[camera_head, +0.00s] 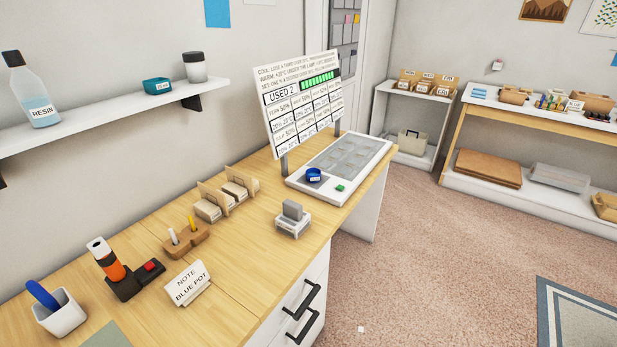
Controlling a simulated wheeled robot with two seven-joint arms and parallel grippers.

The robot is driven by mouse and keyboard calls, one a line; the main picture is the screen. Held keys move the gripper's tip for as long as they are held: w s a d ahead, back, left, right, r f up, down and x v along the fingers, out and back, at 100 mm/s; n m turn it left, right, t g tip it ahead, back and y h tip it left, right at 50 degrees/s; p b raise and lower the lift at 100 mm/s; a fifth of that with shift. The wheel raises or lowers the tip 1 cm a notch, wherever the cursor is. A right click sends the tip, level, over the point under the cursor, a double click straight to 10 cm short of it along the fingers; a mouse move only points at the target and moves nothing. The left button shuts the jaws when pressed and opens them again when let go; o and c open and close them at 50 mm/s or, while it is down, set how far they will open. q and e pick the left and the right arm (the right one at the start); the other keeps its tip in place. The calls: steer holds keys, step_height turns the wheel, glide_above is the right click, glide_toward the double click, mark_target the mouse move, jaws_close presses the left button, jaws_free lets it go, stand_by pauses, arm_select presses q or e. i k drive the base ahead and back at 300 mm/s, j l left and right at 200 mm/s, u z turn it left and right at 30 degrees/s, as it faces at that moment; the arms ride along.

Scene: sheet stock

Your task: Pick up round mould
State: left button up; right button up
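I cannot tell for sure which thing is the round mould. A small teal dish (157,87) with a white label sits on the wall shelf at the upper left, between a resin bottle (35,95) and a grey-lidded jar (195,67). Its label is too small to read. A small round dark blue pot (313,175) with a label stands on the near left part of the white tray-like panel at the back of the desk. Neither of my grippers is in view.
The desk (235,265) holds a white tray panel (330,195), a sign board (302,100), a small grey block on a stand (292,216), card holders (226,195), a note card (188,284), an orange torch-like tool (109,262) and a pen cup (62,315). Open carpet (440,270) lies right.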

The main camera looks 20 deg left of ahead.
mark_target(314, 175)
steer(key=i+u, duration=0.1)
steer(key=u, duration=0.35)
steer(key=i+l+u, duration=0.1)
steer(key=u, duration=0.35)
steer(key=i+l+u, duration=0.1)
steer(key=u, duration=0.4)
steer(key=i+l+u, duration=0.2)
steer(key=l, duration=0.45)
steer(key=i+l+u, duration=0.2)
steer(key=l, duration=0.45)
steer(key=l+u, duration=0.2)
steer(key=l, duration=0.5)
steer(key=i+l+u, duration=0.2)
steer(key=l, duration=0.55)
steer(key=k+j, duration=0.05)
